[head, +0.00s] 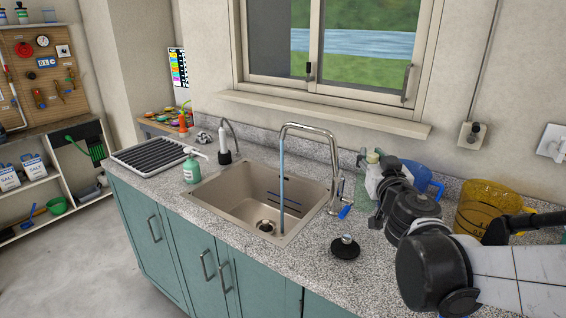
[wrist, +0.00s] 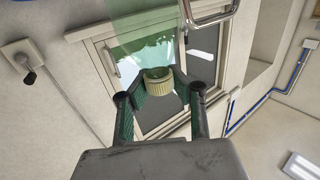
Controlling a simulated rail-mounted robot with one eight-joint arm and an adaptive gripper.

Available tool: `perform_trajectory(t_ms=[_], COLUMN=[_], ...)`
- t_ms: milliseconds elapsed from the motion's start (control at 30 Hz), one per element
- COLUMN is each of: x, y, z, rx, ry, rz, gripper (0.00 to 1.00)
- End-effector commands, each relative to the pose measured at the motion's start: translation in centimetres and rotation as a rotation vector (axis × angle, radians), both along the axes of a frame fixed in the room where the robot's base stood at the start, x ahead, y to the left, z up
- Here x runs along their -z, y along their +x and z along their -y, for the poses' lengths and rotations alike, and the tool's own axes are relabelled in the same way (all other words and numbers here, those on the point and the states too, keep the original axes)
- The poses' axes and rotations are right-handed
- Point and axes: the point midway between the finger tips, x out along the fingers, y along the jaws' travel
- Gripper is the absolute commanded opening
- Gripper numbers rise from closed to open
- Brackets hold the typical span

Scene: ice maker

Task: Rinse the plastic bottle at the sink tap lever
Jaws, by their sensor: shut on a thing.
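The plastic bottle is translucent green with a pale yellowish cap. In the wrist view the bottle (wrist: 140,15) runs out of the top of the picture, its ribbed cap (wrist: 157,80) towards me. My gripper (wrist: 160,97) is shut on it, one finger on each side near the cap. In the head view my gripper (head: 374,172) is right of the tap, and the bottle (head: 362,194) is partly hidden by it. The tap (head: 333,150) arches over the sink (head: 215,189), and a blue water stream (head: 282,185) falls into the basin. The blue tap lever (head: 346,212) sits low at the tap's base.
A blue jug (head: 421,174) and an amber jug (head: 488,207) stand close behind and right of my gripper. A black drain stopper (head: 345,247) lies in front of the tap. A green soap bottle (head: 191,168) and a drying rack (head: 152,152) are left. The window sill (head: 325,113) juts out above.

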Motion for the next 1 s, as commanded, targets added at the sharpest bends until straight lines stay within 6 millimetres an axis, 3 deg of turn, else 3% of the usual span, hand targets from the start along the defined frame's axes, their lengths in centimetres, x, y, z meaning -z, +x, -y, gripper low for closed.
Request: perform_trajectory(t_ms=[567, 1000], x=[0.0, 0.0], y=[0.5, 0.3], z=[1.1, 0.6], rx=[0.001, -0.001], ry=[-0.001, 0.000], rz=[0.001, 0.001], gripper=[0.01, 0.01])
